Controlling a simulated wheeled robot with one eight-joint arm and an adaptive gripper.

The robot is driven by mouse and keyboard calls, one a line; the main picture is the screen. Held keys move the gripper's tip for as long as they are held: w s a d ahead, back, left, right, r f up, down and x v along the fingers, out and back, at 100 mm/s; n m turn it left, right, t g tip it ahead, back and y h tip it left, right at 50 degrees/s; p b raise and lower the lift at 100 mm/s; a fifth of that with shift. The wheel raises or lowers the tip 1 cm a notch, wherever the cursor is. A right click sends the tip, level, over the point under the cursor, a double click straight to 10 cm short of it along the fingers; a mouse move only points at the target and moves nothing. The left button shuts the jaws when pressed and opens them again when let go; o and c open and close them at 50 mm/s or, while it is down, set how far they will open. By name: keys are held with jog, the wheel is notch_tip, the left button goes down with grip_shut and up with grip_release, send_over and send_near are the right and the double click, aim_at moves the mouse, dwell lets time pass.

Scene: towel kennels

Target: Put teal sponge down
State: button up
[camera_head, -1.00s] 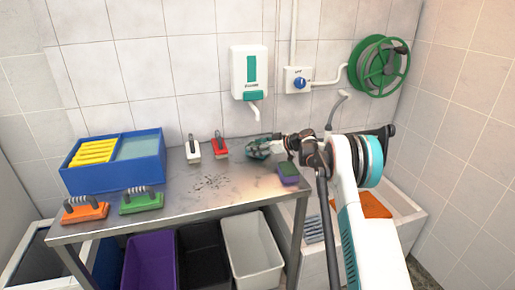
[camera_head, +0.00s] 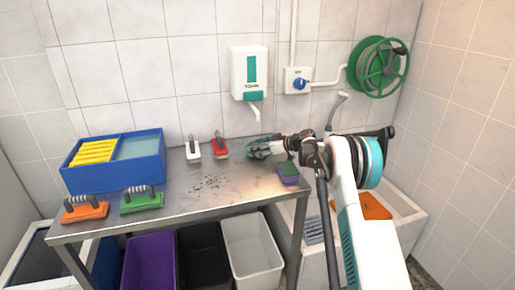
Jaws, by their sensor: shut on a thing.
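My gripper (camera_head: 264,147) is over the back right part of the steel table (camera_head: 225,189), reaching in from the right. It is shut on a small teal thing, the teal sponge (camera_head: 257,150), which is mostly covered by the fingers. I cannot tell whether the sponge touches the table top. A purple sponge with a dark green top (camera_head: 288,174) lies on the table just right of and nearer than the gripper.
A red brush (camera_head: 220,149) and a white brush (camera_head: 192,152) stand left of the gripper. Orange (camera_head: 86,212) and green (camera_head: 141,202) brushes lie at front left, by a blue divided box (camera_head: 113,180). The table middle is clear, with dark specks.

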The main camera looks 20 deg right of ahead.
jog(key=o, duration=0.8)
jog(key=shift+s+f, duration=0.25)
jog(key=shift+f, duration=0.55)
jog(key=v, duration=0.4)
jog(key=r+v, duration=0.1)
jog(key=v, duration=0.7)
jog(key=shift+w+r, duration=0.2)
jog(key=shift+r, duration=0.1)
